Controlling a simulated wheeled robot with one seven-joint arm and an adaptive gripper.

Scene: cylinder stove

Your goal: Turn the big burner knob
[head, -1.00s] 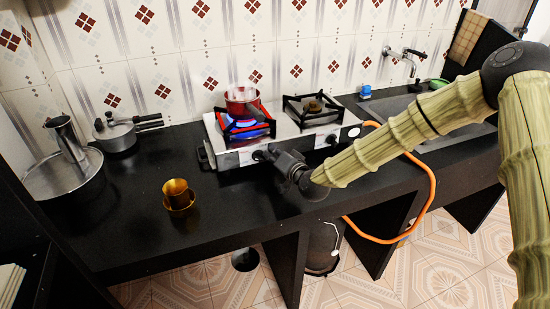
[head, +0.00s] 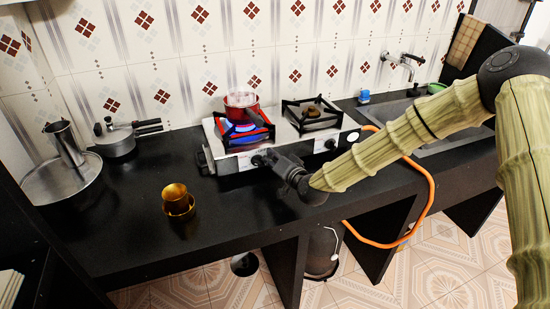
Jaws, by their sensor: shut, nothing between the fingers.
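The two-burner stove (head: 292,137) stands on the black counter. Its left burner has a blue flame (head: 244,129) under a red pot (head: 241,104). The right burner (head: 311,112) shows no flame. A dark knob (head: 257,160) is on the left part of the front panel, just left of my gripper. Another knob (head: 330,142) is on the right part of the panel. My gripper (head: 268,157) is shut and empty, its tip at the front panel beside the left knob. I cannot tell whether it touches the knob, as the gripper's dark body blends with it.
A brass cup (head: 176,196) stands on the counter at front left. A lidded pot (head: 115,138) and a large steel pan (head: 62,185) are farther left. An orange hose (head: 431,205) loops from the stove's right side below the counter edge. The sink (head: 428,143) is at right.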

